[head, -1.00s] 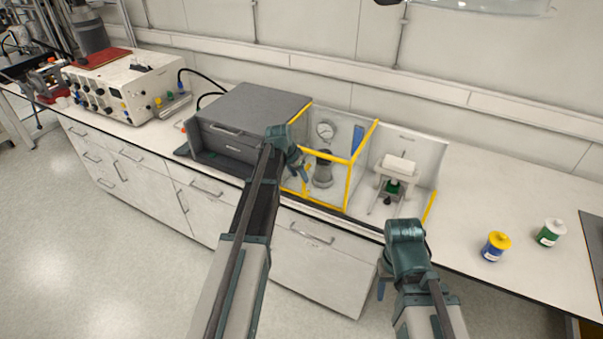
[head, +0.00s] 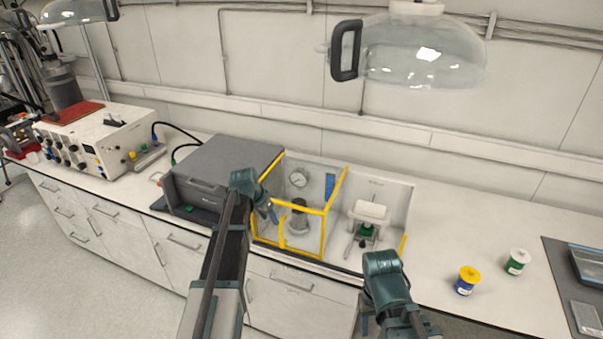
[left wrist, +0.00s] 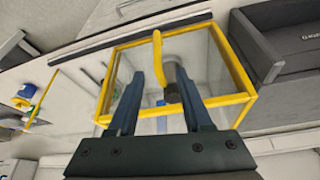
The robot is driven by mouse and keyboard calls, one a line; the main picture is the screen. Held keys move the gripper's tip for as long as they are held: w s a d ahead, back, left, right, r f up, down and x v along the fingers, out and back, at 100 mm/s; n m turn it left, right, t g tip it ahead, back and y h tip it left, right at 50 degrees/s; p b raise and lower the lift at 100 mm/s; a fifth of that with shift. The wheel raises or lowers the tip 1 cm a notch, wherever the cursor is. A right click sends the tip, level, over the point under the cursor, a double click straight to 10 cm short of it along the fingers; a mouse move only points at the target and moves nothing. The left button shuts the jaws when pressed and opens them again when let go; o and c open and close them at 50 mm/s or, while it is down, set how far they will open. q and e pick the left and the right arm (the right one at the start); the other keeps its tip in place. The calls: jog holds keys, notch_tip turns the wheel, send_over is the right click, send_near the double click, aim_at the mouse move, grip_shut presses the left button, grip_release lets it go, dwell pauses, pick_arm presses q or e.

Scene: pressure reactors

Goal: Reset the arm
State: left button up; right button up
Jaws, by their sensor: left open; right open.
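My left arm reaches in over the bench front. My left gripper (head: 268,212) is in front of the yellow-framed clear enclosure (head: 323,222), at its left side. In the left wrist view my left gripper (left wrist: 150,95) has its two blue fingers apart with nothing held between them. The yellow door handle (left wrist: 158,55) shows beyond and between the fingers; I cannot tell whether they touch it. My right gripper (head: 364,326) hangs low in front of the bench edge, mostly hidden behind its own wrist.
A grey box (head: 222,165) stands left of the enclosure. A small white press (head: 367,213) stands to its right. A blue jar with a yellow lid (head: 466,281) and a green-labelled jar (head: 517,262) stand further right. Clear bench lies behind the jars.

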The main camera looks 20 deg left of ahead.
pick_arm(q)
jog(key=s+d+f+g+b, duration=0.1)
jog(key=s+d+f+b, duration=0.25)
jog(key=s+d, duration=0.35)
jog(key=s+d+f+g+b, duration=0.15)
jog(key=s+d+f, duration=0.3)
jog(key=d, duration=0.45)
jog(key=s+d+f+g+y+b, duration=0.1)
jog(key=s+d+f+b, duration=0.1)
jog(key=s, duration=0.6)
jog(key=s+d+f+g+y+b, duration=0.1)
jog(key=s+d+f+b, duration=0.1)
jog(key=s+d+b, duration=0.2)
jog(key=s+d, duration=0.3)
jog(key=s, duration=0.1)
jog(key=shift+s+f+y, duration=0.25)
jog(key=shift+s+y, duration=0.15)
